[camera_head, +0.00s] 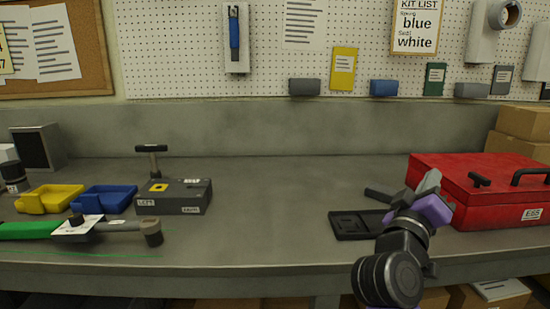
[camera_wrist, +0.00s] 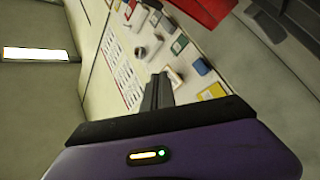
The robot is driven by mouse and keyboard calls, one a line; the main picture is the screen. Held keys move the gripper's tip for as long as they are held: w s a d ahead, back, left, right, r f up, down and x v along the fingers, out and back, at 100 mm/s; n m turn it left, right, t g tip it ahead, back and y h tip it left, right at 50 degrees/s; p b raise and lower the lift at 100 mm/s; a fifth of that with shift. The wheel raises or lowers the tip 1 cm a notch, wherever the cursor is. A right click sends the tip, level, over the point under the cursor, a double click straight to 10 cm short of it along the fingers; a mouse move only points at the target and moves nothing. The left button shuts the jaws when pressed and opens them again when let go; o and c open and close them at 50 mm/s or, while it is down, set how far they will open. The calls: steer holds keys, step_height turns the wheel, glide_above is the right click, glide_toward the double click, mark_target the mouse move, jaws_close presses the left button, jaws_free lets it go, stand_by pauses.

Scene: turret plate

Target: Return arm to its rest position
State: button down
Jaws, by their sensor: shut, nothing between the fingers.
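In the wrist view the shut fingers (camera_wrist: 158,92) stick out past the purple gripper body toward the pegboard wall. My arm covers part of a flat black tray (camera_head: 350,226) on the bench and the near left side of the toolbox.
The red toolbox (camera_head: 480,208) stands at right. A grey box with labels (camera_head: 185,207), a yellow bin (camera_head: 62,190), a blue bin (camera_head: 115,190) and a green-handled tool (camera_head: 30,230) are at left. The middle of the grey bench (camera_head: 260,210) is clear.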

steer(key=s+a+f+n+t+y+p, duration=0.2)
steer(key=s+a+f+y, duration=0.4)
steer(key=s+f, duration=0.15)
steer(key=s+a+f+n+t+y+p, duration=0.1)
steer(key=s+a+f+n+t+y, duration=0.1)
steer(key=s+a+f+y, duration=0.6)
steer(key=s+d+f+m+g+p, duration=0.1)
steer(key=s+f+m+g+p, duration=0.1)
steer(key=s, duration=1.4)
steer(key=s+d+f+m+g+p, duration=0.2)
steer(key=s+m+g+p, duration=0.1)
steer(key=s, duration=1.3)
steer(key=shift+f+p, duration=0.25)
steer(key=shift+p, duration=0.3)
steer(key=shift+s, duration=0.1)
steer(key=shift+s, duration=0.2)
steer(key=c, duration=2.1)
jaws_free()
